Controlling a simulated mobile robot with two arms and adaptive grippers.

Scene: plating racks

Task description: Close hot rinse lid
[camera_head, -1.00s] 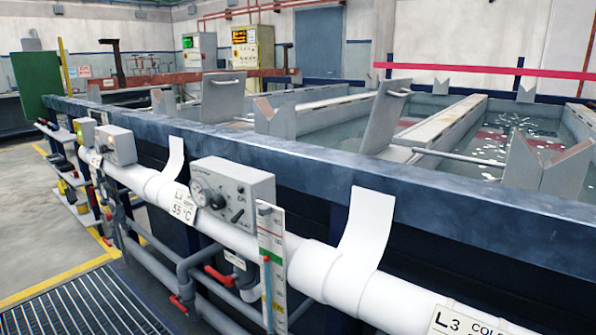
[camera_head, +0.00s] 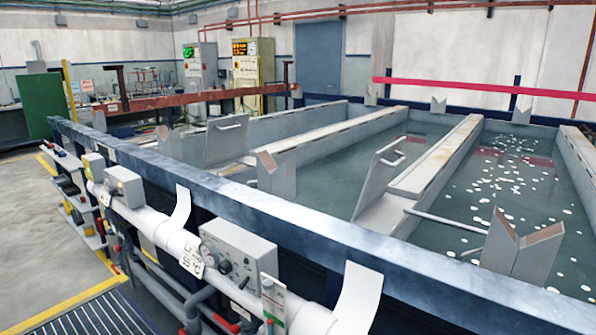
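Two grey lid panels with bar handles stand raised and tilted at the tanks. One lid (camera_head: 378,178) is near the middle, beside a long divider. The other lid (camera_head: 227,141) is further left. A label reading 55 °C (camera_head: 191,262) is on the white front pipe. I cannot tell for certain which lid is the hot rinse lid. Neither of my grippers is in view.
A blue rim beam (camera_head: 270,215) runs along the tank front. A grey control box (camera_head: 240,250) sits on the white pipe. V-shaped rests (camera_head: 521,245) stand inside the rim. Open floor (camera_head: 25,210) lies at left.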

